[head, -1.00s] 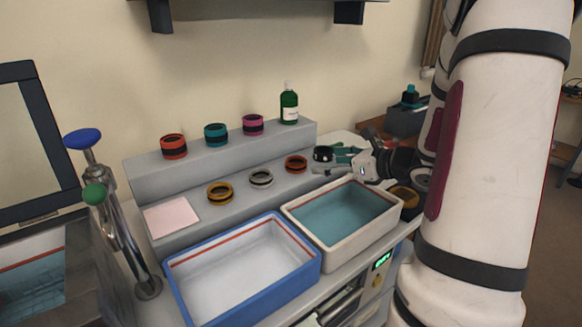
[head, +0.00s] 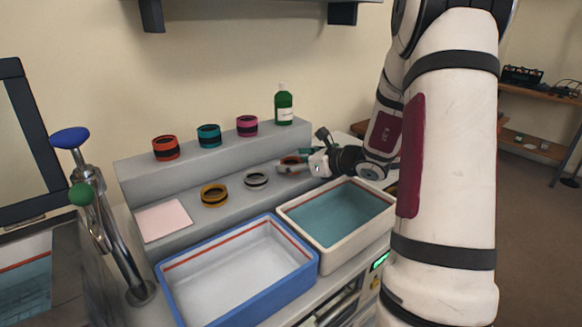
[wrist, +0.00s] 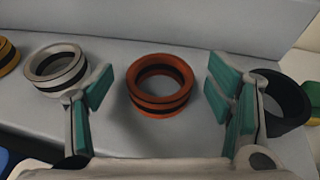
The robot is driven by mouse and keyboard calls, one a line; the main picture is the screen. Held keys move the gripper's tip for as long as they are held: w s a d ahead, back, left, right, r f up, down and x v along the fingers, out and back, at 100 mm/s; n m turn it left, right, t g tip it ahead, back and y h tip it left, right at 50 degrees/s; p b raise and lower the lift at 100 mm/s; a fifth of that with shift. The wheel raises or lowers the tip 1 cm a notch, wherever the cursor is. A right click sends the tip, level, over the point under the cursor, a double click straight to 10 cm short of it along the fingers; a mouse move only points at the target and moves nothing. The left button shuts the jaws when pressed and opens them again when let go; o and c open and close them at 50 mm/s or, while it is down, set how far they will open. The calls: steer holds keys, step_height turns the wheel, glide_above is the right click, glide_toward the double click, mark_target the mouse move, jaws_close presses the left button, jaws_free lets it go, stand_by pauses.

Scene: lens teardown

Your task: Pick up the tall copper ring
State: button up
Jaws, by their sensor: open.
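A copper-orange ring with a dark band (wrist: 160,106) rests on the lower grey step. In the wrist view it appears between the two teal-padded fingers of my open gripper (wrist: 158,84), with a gap on each side. I cannot tell whether the fingertips are down at its height. In the head view my gripper (head: 298,165) is over the right part of the lower step, and it partly hides this ring (head: 289,159). An orange-red ring (head: 165,148) stands on the upper step at left.
A silver ring (wrist: 56,70) stands left of the fingers and a black ring (wrist: 285,100) is close by the right finger. A gold ring (head: 214,195) is farther left. A blue-rimmed tray (head: 240,270) and a white tray (head: 335,212) lie in front. A green bottle (head: 284,104) stands behind.

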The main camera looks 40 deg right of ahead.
steer(key=c, duration=1.3)
steer(key=shift+r, duration=0.2)
steer(key=shift+r, duration=0.6)
step_height(320, 180, up, 2)
steer(key=shift+r+p, duration=0.15)
steer(key=shift+p, duration=0.3)
steer(key=s+a, duration=0.2)
steer(key=s, duration=0.5)
steer(key=s+a+r, duration=0.1)
steer(key=s+a, duration=0.2)
steer(key=s, duration=0.5)
steer(key=shift+s+p, duration=0.15)
steer(key=shift+p, duration=0.2)
steer(key=shift+r, duration=0.1)
